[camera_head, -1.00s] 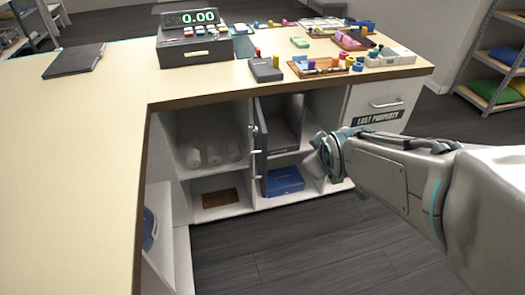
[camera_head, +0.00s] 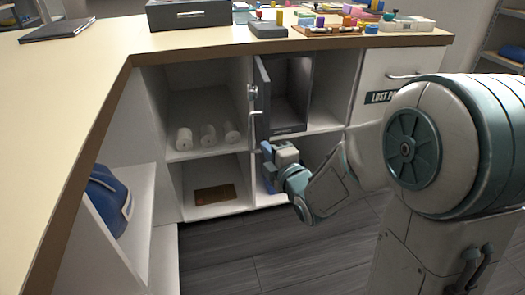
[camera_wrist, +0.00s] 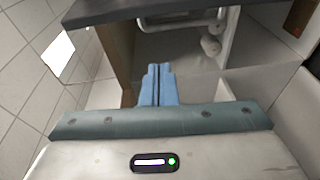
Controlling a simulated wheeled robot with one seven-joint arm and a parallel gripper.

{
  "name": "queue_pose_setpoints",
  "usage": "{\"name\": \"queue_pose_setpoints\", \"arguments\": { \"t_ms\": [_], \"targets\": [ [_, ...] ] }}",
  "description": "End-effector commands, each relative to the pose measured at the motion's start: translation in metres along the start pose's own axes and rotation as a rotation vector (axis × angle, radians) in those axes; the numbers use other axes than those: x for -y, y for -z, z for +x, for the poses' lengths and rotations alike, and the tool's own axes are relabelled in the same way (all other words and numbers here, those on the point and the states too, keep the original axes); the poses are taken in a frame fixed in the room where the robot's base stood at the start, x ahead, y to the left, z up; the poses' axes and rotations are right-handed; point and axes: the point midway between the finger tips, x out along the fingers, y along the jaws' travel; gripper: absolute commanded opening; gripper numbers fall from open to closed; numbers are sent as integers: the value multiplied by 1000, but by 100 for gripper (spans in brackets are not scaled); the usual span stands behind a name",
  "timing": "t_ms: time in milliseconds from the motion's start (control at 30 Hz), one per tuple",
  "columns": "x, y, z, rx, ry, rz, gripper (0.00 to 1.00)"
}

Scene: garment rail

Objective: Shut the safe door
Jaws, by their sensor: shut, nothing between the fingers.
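The safe (camera_head: 292,95) is a dark grey box in the counter's upper middle compartment, and its inside shows. Its door (camera_head: 262,100) stands open at the left side, swung out towards me, with a round knob and a handle on its left face. My gripper (camera_head: 266,149) is shut and empty, at or just below the door's lower edge. I cannot tell if they touch. In the wrist view the blue fingers (camera_wrist: 159,84) are together, and a dark slab with a grey bar handle, which looks like the door (camera_wrist: 120,10), crosses the top.
A blue object (camera_head: 107,195) sits on a shelf at the near left. The counter top (camera_head: 60,110) overhangs the compartments. The floor (camera_head: 215,262) in front is clear.

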Motion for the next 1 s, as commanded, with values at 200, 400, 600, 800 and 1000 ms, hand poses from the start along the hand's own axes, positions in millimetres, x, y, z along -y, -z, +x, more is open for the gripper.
{"name": "queue_pose_setpoints", "arguments": {
  "t_ms": [200, 400, 600, 800, 1000],
  "targets": [
    [15, 6, 6, -30, -46, -45, 0],
    [13, 7, 30, -31, -49, -45, 0],
    [12, 9, 71, -31, -49, -45, 0],
    [10, 8, 107, -28, -49, -44, 0],
    [8, -20, 94, -26, -48, -45, 0]
  ]
}}
